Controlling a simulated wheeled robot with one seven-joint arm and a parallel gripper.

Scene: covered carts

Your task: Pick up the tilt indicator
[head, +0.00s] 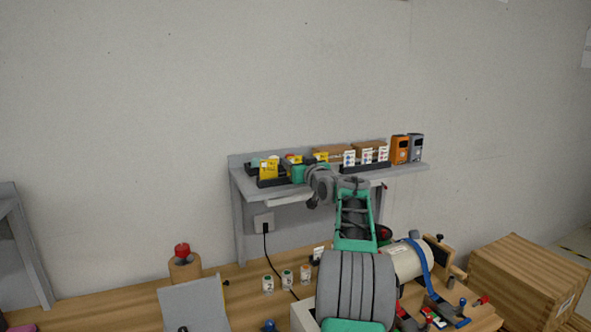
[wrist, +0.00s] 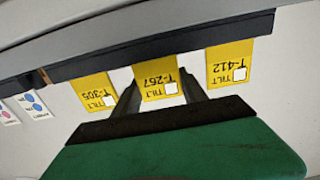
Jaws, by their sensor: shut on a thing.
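Three yellow tilt indicators stand in a row along a black rail (wrist: 110,57) and show upside down in the wrist view. The middle one, T-267 (wrist: 158,84), is between my gripper's fingers (wrist: 160,92), which are shut on it. T-305 (wrist: 92,93) is just left of the fingers and T-412 (wrist: 232,63) is to the right, both outside the grip. In the head view my gripper (head: 297,168) is at the wall shelf (head: 240,185), with one yellow indicator (head: 268,170) to its left and another (head: 321,157) to its right. The held one is mostly hidden there.
White tags with coloured dots (head: 366,155) stand farther right on the shelf, before brown boxes (head: 369,146). An orange device (head: 399,149) and a grey one (head: 416,148) are at its right end. Below is a wooden bench (head: 245,290) with small jars and a large roll (head: 408,261).

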